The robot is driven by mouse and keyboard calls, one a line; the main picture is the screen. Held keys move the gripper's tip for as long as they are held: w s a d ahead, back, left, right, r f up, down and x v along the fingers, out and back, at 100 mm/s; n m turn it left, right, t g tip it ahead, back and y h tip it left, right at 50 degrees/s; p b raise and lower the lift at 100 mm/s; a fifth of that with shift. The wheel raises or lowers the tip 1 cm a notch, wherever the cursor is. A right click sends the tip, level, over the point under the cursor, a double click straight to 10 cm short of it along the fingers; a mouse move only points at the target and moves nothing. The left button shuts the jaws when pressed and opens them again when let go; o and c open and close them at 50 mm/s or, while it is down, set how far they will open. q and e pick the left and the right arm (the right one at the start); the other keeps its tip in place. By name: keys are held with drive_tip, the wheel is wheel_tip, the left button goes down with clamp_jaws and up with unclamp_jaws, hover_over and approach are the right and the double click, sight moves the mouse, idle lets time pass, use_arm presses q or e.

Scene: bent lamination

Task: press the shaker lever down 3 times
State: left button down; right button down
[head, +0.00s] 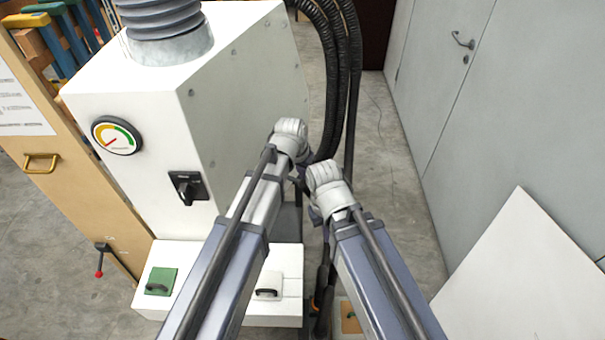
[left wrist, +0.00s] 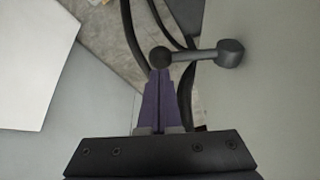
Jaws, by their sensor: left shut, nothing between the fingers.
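The shaker lever (left wrist: 203,55) shows in the left wrist view as a dark grey rod with a ball knob at its left end and a thicker hub at its right end. My left gripper (left wrist: 160,72) is shut and empty, its purple fingers pointing up the picture. Its fingertips overlap the lower edge of the ball knob in that view; I cannot tell whether they touch. In the head view the lever is not visible, and my arms hide the area near it.
A white machine cabinet (head: 150,100) with a gauge (head: 117,136) and a black switch (head: 188,186) stands at left. Black hoses (head: 345,80) hang beside it. A white board (head: 535,275) is at lower right. Bare floor (head: 395,190) lies before the grey wall doors.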

use_arm(q)
drive_tip(key=shift+f+b, duration=0.3)
drive_tip(key=shift+f, duration=0.4)
use_arm(e)
drive_tip(key=shift+f, duration=0.7)
